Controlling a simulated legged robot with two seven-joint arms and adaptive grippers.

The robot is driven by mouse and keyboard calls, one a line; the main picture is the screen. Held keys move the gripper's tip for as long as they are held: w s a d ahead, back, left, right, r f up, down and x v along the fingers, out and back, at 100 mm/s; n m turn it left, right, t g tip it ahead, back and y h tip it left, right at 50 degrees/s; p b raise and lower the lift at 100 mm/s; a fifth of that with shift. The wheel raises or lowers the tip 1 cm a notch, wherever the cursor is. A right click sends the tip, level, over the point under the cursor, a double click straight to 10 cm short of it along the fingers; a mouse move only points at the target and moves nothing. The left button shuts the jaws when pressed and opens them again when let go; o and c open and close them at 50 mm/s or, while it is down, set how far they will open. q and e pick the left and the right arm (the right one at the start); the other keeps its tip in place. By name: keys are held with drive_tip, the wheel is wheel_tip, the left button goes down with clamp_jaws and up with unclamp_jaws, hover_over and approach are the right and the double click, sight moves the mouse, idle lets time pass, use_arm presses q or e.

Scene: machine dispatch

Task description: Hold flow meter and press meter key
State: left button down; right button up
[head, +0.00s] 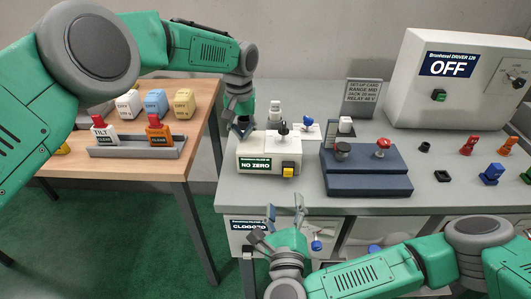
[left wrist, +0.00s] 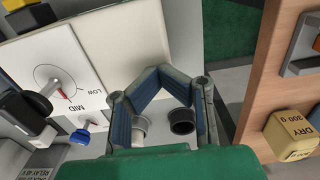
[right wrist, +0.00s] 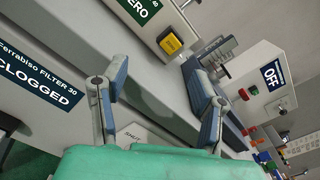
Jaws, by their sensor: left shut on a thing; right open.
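The flow meter is a white box labelled NO ZERO (head: 267,152) on the grey bench, with a dial and a yellow key (head: 288,170) at its front right. My left gripper (head: 243,127) is shut at the meter's left rear edge. In the left wrist view its fingers (left wrist: 158,72) meet at the edge of the white meter body (left wrist: 115,45). My right gripper (head: 286,215) is open and empty, in front of the bench edge and below the meter. In the right wrist view the yellow key (right wrist: 171,43) shows beyond and between the open fingers (right wrist: 160,75), apart from them.
A dark blue stepped block (head: 367,183) with a red knob stands right of the meter. A white driver box (head: 450,85) reading OFF is at the back right. A front panel labelled CLOGGED (head: 250,226) lies below the bench top. A wooden table (head: 140,165) stands left, across a gap.

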clamp_jaws()
idle(1.4)
